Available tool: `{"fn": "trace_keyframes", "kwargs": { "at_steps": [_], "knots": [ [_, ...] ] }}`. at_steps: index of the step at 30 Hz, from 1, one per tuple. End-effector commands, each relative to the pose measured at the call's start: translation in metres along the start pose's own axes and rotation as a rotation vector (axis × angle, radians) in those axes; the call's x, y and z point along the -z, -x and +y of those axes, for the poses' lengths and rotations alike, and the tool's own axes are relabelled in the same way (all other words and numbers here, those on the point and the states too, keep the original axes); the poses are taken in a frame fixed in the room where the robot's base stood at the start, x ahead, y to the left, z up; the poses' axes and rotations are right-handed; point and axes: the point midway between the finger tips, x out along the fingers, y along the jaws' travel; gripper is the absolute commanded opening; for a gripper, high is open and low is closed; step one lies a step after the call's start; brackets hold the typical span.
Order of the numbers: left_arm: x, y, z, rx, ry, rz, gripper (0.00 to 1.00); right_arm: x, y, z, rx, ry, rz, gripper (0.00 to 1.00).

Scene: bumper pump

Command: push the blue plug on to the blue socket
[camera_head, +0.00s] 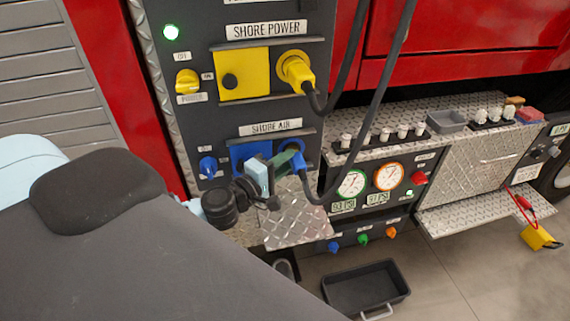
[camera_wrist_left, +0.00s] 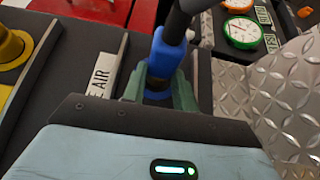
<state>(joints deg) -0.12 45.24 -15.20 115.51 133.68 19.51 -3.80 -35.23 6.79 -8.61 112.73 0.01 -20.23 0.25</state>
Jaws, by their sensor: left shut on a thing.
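The blue plug (camera_head: 298,162) is at the shore air panel in the head view, with a black hose running from its outer end. My left gripper (camera_head: 282,161) is shut on it; its green fingers clasp it from both sides. In the left wrist view, the plug (camera_wrist_left: 168,50) shows between the fingertips of the gripper (camera_wrist_left: 160,92). The blue socket (camera_head: 291,145) shows as a blue rim just behind the plug and fingers. The plug is in line with it, but the contact is hidden, so I cannot tell how far on it is. My right gripper is not in view.
A blue square cover (camera_head: 243,150) is left of the socket. A yellow plug (camera_head: 297,71) with its cable sits above. A diamond-plate step (camera_head: 300,222) lies below, and gauges (camera_head: 352,184) stand to the right. A black tray (camera_head: 364,288) is on the floor.

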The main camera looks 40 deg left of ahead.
Motion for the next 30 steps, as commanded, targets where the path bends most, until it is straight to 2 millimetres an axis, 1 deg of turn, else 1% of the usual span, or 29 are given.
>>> {"fn": "trace_keyframes", "kwargs": {
  "at_steps": [2,3,8,9,21,25,30],
  "knots": [
    [0.002,-0.001,0.001,-0.002,-0.001,0.000,0.00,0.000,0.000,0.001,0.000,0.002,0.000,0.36],
    [0.002,-0.001,0.001,-0.002,0.000,0.000,0.31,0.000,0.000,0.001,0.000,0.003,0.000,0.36],
    [0.001,-0.001,0.001,-0.002,0.000,0.000,0.52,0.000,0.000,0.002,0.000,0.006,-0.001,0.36],
    [0.001,-0.001,0.001,-0.002,0.000,0.000,0.54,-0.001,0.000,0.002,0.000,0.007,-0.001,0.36],
    [0.001,-0.001,0.000,0.000,0.001,0.000,0.54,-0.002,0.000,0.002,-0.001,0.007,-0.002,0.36],
    [0.001,0.015,-0.003,0.006,0.001,0.000,0.54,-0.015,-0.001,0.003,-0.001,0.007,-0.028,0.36],
    [0.001,0.038,-0.003,0.006,0.003,0.000,0.54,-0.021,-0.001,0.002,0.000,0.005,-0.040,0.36]
  ]
}}
